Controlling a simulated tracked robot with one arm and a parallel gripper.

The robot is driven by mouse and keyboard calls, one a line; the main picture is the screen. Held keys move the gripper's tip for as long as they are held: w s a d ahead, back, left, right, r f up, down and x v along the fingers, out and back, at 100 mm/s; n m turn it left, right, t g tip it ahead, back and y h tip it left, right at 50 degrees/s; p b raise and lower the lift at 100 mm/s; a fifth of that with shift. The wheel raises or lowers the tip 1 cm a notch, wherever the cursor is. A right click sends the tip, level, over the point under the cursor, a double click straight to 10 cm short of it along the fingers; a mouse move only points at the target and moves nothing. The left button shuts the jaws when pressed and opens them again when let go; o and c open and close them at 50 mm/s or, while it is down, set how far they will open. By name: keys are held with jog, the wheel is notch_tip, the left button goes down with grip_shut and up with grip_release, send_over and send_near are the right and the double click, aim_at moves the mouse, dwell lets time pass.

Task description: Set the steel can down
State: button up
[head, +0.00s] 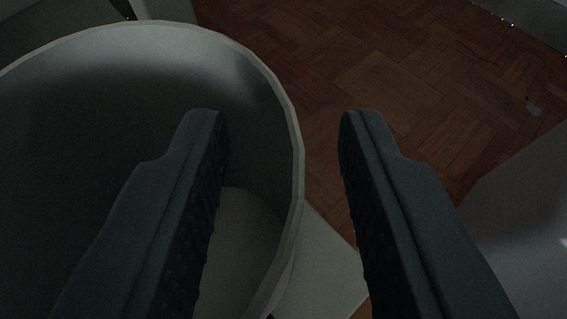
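A large, round, open-topped grey can (265,130) fills the left half of the head view; it appears to be the steel can. I look down into it and see its dark inner wall and a paler bottom. My gripper (281,116) is open, with its two dark padded fingers well apart. The left finger shows over the can's inside and the right finger outside it, so the can's right wall and rim lie between them. I see a gap on both sides of the wall. The left finger hides part of the inside.
A pale flat surface with a corner (325,270) shows below and right of the can. Brown parquet floor (400,80) lies beyond, mostly clear. A smooth grey object (525,215) stands at the right, close to the right finger. A grey edge (535,22) crosses the top right.

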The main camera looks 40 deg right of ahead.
jog(key=p+v, duration=0.3)
jog(key=v, duration=0.9)
jog(key=shift+p, duration=0.35)
